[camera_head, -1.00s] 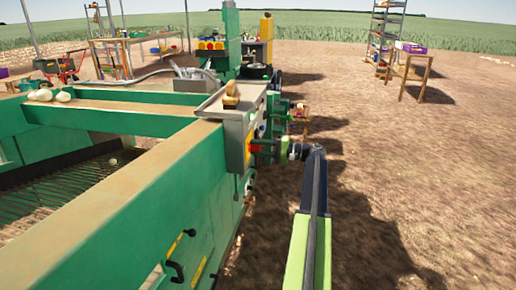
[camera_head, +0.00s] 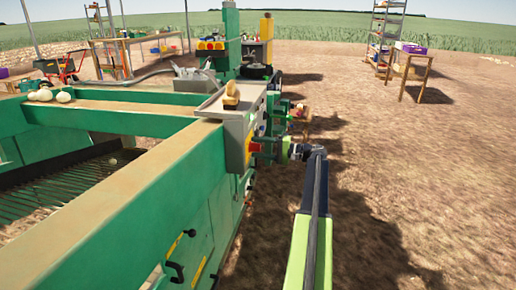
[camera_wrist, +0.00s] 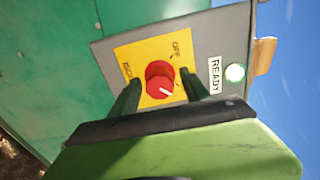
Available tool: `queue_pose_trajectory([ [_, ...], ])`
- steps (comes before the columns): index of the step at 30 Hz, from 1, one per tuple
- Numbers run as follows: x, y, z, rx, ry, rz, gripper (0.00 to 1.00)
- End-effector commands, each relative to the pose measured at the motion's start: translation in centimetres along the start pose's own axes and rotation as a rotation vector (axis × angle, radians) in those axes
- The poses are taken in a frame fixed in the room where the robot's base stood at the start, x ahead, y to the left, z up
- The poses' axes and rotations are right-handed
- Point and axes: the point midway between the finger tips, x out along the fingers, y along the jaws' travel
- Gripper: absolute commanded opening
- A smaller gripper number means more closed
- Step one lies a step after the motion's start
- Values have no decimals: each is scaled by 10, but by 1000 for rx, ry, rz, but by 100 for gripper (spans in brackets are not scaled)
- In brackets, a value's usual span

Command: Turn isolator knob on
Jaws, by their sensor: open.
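The isolator knob (camera_wrist: 160,80) is a red round knob with a white pointer line, on a yellow plate (camera_wrist: 133,57) marked "OFF" and with partly hidden lettering. The plate is on a grey control box (camera_wrist: 207,40). In the wrist view my gripper (camera_wrist: 158,88) is open, with one dark green finger on each side of the knob. I cannot tell whether the fingers touch it. The white line points toward the lower right in the wrist view. In the head view my gripper (camera_head: 275,150) is at the grey box (camera_head: 236,143), with the knob small and red beside it.
A lit round light (camera_wrist: 235,72) labelled "READY" is on the same box. The green machine frame (camera_head: 140,200) fills the left of the head view. Open ground (camera_head: 430,180) lies to the right. A wooden table (camera_head: 412,70) and shelves stand far off.

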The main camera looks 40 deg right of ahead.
Motion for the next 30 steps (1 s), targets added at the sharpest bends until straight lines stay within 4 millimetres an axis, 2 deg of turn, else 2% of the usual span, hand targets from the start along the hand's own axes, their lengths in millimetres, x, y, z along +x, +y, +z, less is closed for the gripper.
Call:
queue_pose_trajectory([
  [5, -37, 0, -2, 0, 4, 0, 55],
  [13, -114, 0, -2, 0, 5, 0, 55],
  [18, -150, 0, -2, 0, 2, -1, 55],
  [23, -166, 0, -1, 0, 1, -1, 55],
  [30, -168, 0, -1, 0, 0, -1, 55],
])
